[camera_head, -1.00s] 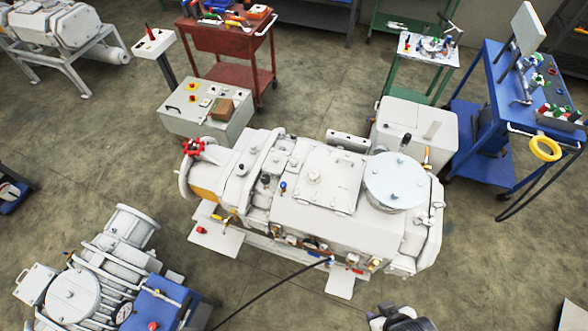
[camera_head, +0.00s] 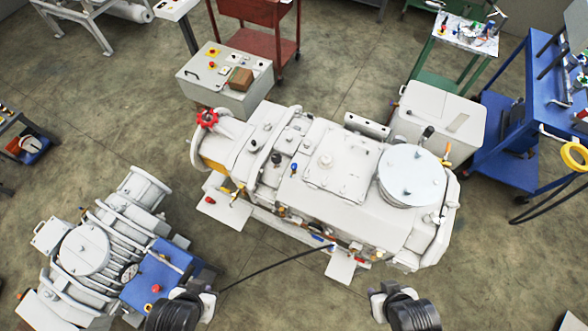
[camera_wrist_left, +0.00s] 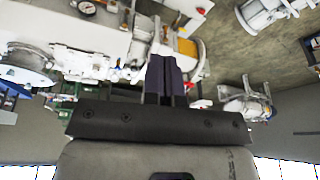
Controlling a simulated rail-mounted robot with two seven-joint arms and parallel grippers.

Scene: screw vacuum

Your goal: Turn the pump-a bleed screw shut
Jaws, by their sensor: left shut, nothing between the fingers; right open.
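A large white pump (camera_head: 262,138) lies across the middle of the head view, with a round lid (camera_head: 410,172), a red handwheel (camera_head: 207,118) and small fittings along its near side. A blue-topped fitting (camera_head: 294,170) stands on it. I cannot tell which fitting is the bleed screw, nor whether this is pump-a. My left gripper (camera_head: 207,299) is at the bottom edge of the head view, apart from the pump. In the left wrist view its dark fingers (camera_wrist_left: 165,78) are together and empty. My right gripper (camera_head: 378,303) is at the bottom edge, open, apart from the pump; its fingertips are unclear.
A second, ribbed pump (camera_head: 85,248) with a blue box (camera_head: 160,275) stands at lower left. A grey control box (camera_head: 225,80) and a red cart (camera_head: 270,50) are behind. A blue bench (camera_head: 510,110) stands right. A black cable crosses the floor to the large pump.

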